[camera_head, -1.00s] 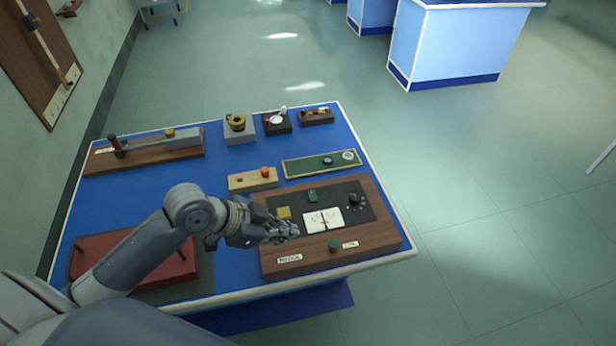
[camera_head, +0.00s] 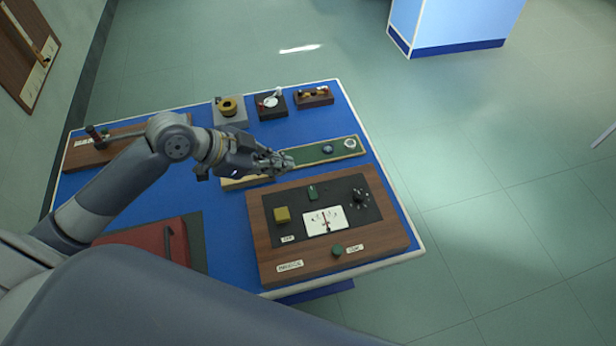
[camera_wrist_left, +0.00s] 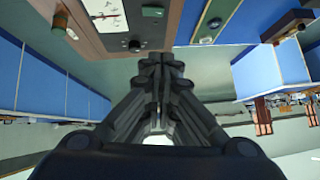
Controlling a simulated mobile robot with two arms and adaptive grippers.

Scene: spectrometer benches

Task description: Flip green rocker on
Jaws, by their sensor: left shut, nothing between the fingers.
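The green rocker (camera_head: 312,192) sits at the back middle of the black panel on a wooden instrument box (camera_head: 270,262). My left gripper (camera_head: 287,162) is shut and empty, above and behind the box, up and left of the rocker in the head view. They look apart. In the left wrist view the shut fingers (camera_wrist_left: 158,68) point toward the box, and the rocker (camera_wrist_left: 152,12) shows near the top edge. My right gripper is not in view.
The panel also holds a yellow block (camera_head: 282,215), a needle meter (camera_head: 326,221) and a black knob (camera_head: 359,195); a round green button (camera_head: 337,250) is on the front wood. A green strip (camera_head: 318,154) lies behind. A red board (camera_head: 150,240) is left.

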